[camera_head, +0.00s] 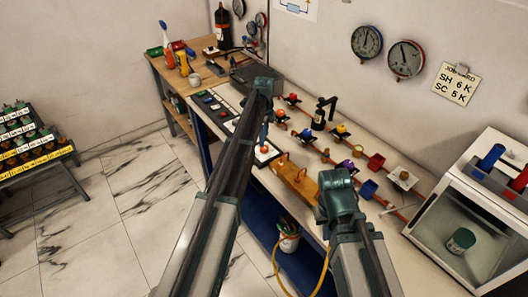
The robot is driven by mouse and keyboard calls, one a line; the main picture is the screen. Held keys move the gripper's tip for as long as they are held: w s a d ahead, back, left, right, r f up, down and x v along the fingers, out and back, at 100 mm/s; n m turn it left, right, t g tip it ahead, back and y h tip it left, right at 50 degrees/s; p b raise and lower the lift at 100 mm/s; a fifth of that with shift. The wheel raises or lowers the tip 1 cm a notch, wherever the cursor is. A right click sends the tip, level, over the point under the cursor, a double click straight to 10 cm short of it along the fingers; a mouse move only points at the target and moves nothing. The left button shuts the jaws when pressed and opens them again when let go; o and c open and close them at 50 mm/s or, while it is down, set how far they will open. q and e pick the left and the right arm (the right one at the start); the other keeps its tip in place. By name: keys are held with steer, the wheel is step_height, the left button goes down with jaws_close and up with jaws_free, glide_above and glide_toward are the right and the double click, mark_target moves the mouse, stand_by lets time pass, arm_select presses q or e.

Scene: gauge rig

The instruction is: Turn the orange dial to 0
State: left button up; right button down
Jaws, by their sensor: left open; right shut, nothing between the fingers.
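An orange dial (265,149) sits on a pale square plate on the bench, left of the wooden block. My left gripper (265,137) points down just above the dial. It is open, and its fingers are small and partly dark in this view. I cannot tell whether they touch the dial or stand around it. The dial's marks and setting are too small to read. My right gripper (327,212) is shut and empty, near the bench's front edge, right of the wooden block.
A wooden block (294,178) with upright pegs lies between the grippers. A black hand pump (319,118) stands behind. A white cabinet (475,215) is at right. Two gauges (405,59) hang on the wall.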

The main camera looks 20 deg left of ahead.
mark_target(264, 149)
arm_select(q)
step_height(264, 149, down, 5)
steer(key=b, duration=0.4)
jaws_close()
